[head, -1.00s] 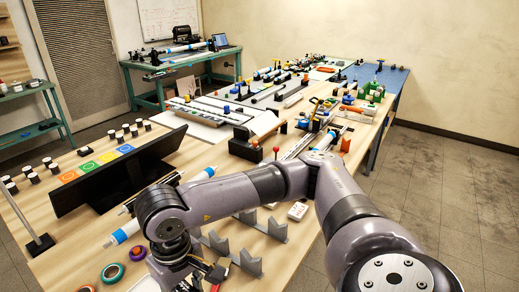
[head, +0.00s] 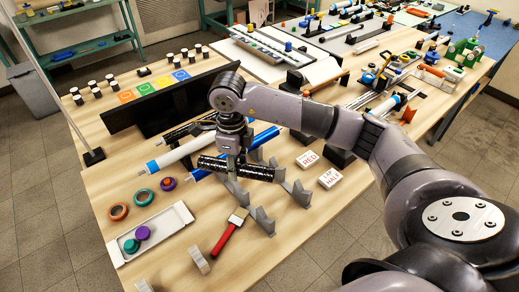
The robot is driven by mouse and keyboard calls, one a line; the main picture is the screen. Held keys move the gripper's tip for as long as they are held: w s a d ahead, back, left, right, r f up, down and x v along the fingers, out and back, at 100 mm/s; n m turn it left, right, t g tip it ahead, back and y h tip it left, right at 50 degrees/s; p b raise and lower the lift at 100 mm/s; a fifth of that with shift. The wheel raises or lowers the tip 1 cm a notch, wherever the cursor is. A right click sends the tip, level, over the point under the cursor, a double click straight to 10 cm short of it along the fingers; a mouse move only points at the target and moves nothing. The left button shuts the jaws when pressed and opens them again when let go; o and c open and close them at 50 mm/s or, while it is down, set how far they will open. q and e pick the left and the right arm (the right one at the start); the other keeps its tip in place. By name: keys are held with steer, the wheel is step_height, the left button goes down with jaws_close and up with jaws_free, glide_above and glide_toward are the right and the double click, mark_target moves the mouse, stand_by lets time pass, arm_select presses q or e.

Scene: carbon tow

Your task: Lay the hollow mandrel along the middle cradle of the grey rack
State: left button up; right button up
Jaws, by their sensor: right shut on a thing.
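My right gripper (head: 234,160) is shut around the middle of a dark, glossy tube, which I take to be the hollow mandrel (head: 262,172). The tube lies roughly level across the picture, its right end close to the grey rack (head: 262,219). The rack shows as several grey notched uprights on the wooden table, at and to the right of the tube. The tube seems to be above the uprights; I cannot tell whether it touches any. The gripper's fingers are partly hidden behind the wrist and tube. My left gripper is out of view.
White rollers with blue ends (head: 172,158) and another dark tube (head: 186,131) lie just behind. A red-handled brush (head: 230,231), a white tray (head: 153,235) and tape rings (head: 119,211) lie in front. White labelled boxes (head: 308,161) stand right of the rack.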

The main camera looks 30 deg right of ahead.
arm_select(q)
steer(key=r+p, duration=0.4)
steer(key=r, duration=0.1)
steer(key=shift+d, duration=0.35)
arm_select(e)
steer(key=w+d+f+m, duration=0.1)
steer(key=d+m, duration=0.3)
steer(key=m, duration=0.9)
steer(key=w+d+f+m, duration=0.2)
steer(key=d+m, duration=0.3)
steer(key=m, duration=0.7)
steer(key=shift+d+f+m, duration=0.25)
steer(key=shift+f+m, duration=0.15)
steer(key=shift+f, duration=0.3)
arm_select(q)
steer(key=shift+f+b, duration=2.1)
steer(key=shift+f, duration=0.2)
arm_select(e)
step_height(320, 180, down, 7)
steer(key=shift+r, duration=0.2)
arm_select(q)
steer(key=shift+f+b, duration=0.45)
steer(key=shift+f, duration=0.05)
arm_select(e)
steer(key=shift+f, duration=0.65)
steer(key=o, duration=1.3)
